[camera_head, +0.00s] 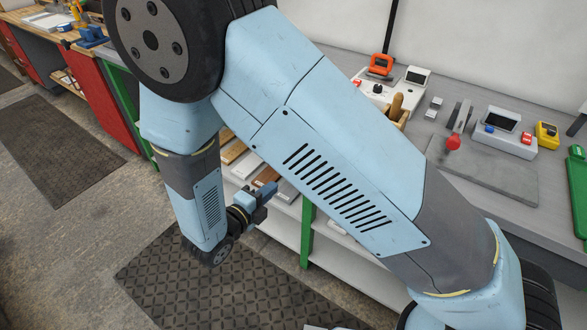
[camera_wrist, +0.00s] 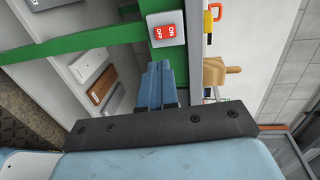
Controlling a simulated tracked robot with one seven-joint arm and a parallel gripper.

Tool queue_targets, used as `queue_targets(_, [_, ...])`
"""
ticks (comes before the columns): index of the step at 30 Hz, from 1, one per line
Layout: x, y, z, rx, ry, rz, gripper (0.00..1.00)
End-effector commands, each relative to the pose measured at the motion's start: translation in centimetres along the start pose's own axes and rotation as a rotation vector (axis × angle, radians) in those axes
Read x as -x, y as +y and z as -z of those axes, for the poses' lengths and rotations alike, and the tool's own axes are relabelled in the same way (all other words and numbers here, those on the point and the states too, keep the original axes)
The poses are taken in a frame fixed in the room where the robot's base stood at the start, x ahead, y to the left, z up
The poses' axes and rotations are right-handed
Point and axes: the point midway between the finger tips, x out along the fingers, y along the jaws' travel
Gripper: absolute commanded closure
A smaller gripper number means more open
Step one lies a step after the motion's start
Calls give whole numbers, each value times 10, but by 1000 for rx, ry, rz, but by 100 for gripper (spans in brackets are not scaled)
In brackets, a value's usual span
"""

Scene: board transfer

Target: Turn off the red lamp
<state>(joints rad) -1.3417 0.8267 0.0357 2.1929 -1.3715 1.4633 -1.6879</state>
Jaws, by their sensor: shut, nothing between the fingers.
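A red rocker switch (camera_wrist: 166,31) marked ON and OFF sits on a pale box fixed to the green bench frame, in the upper middle of the wrist view. My gripper (camera_wrist: 161,68) is shut and empty, with its blue fingers pointing toward the switch from just below it in the picture. A gap seems to remain between them. In the head view my gripper (camera_head: 266,188) is low beside the bench front, left of the green leg. The switch is not visible there, hidden by my arm. I cannot make out a lit red lamp in either view.
Shelves with boards (camera_wrist: 97,88) lie under the bench, close to my gripper. A dark floor mat (camera_head: 220,285) lies below.

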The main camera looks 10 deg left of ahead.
Motion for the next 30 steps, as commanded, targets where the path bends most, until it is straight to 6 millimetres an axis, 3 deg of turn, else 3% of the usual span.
queue_targets(5, [-14,0,0,0,2,1,100])
queue_targets(24, [-120,0,1,-1,4,0,100])
queue_targets(30, [-137,0,1,-1,3,0,100])
